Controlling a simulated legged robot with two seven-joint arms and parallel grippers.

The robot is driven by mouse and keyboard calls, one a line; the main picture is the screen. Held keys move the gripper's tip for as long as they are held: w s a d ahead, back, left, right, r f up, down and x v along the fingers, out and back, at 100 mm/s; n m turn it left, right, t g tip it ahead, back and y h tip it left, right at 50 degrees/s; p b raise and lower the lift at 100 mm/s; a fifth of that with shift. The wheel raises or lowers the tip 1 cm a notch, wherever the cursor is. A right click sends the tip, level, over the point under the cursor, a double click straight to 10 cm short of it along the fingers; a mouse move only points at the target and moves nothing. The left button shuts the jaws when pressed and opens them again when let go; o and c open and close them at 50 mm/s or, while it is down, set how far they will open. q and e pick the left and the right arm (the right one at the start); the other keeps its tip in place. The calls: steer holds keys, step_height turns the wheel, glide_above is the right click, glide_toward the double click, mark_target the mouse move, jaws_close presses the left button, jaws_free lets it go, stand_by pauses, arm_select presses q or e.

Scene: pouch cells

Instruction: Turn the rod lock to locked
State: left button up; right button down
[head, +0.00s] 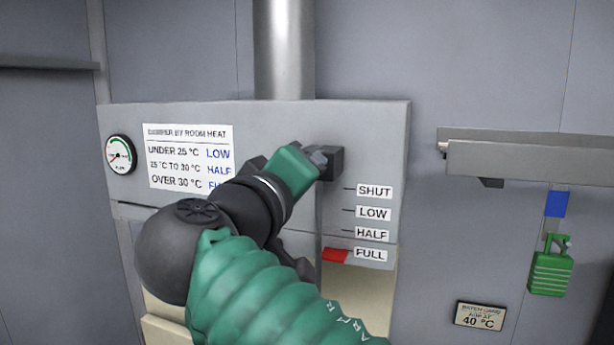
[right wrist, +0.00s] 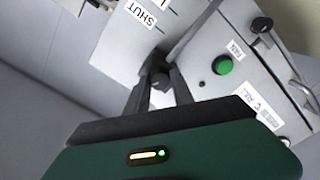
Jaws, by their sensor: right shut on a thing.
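The rod lock looks to be the small dark block and knob (head: 332,166) at the top of the vertical slot on the grey damper panel (head: 370,130). My right gripper (head: 314,158) reaches it from the lower left. In the right wrist view, the gripper's fingers close on a small dark grey knob (right wrist: 160,82), near the SHUT label (right wrist: 140,14). I cannot read which way the lock is turned. A red pointer (head: 335,255) stands at FULL, low on the slot. My left gripper is not in view.
A room-heat sign (head: 188,150) and a round gauge (head: 120,154) are on the panel's left. A steel pipe (head: 284,50) rises above it. At the right are a grey rail (head: 530,160) and a green padlock (head: 551,274). A green button (right wrist: 222,65) shows in the right wrist view.

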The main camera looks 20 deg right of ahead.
steer(key=shift+a+f+n, duration=0.1)
steer(key=shift+n, duration=2.8)
steer(key=shift+w+f+p, duration=0.1)
steer(key=shift+p, duration=0.2)
steer(key=c, duration=1.3)
jaws_free()
steer(key=shift+o, duration=1.1)
steer(key=shift+a, duration=0.15)
